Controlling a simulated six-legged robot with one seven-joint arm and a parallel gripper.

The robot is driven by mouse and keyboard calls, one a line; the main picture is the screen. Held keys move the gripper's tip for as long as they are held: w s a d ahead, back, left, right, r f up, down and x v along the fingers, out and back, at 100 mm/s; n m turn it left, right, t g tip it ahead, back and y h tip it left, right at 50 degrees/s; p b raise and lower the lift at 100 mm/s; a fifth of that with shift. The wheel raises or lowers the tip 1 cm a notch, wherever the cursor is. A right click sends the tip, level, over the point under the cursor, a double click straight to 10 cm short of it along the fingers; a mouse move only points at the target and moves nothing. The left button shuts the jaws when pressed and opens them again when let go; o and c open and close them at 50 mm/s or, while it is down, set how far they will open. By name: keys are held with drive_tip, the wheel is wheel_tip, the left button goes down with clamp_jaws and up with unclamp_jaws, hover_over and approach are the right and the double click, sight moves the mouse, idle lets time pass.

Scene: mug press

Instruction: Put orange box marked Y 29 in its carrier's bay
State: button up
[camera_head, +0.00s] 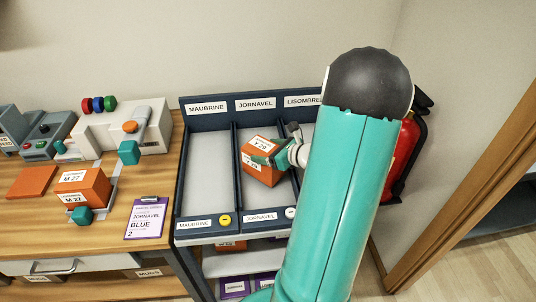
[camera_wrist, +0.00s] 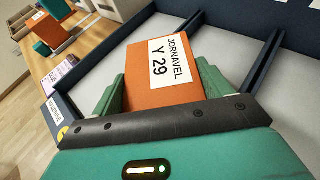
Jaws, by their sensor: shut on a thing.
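The orange box marked Y 29 (camera_head: 262,176) is in the middle bay, labelled JORNAVEL (camera_head: 255,103), of the sorting rack. It sits tilted in the head view. My gripper (camera_head: 272,156) is shut on it from the right. In the wrist view the box (camera_wrist: 160,70) shows its white label reading JORNAVEL Y 29 between the green fingers. The bay floor (camera_head: 258,212) shows bare in front of the box. I cannot tell whether the box touches the bay floor. My arm hides most of the LISOMBRE bay on the right.
The MAUBRINE bay (camera_head: 205,170) on the left is empty. Dark dividers (camera_head: 236,165) separate the bays. A red extinguisher (camera_head: 403,155) hangs at right.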

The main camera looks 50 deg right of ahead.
drive_tip(key=shift+f, duration=0.8)
drive_tip(key=shift+f, duration=0.2)
drive_tip(key=o, duration=1.5)
drive_tip(key=shift+o, duration=0.2)
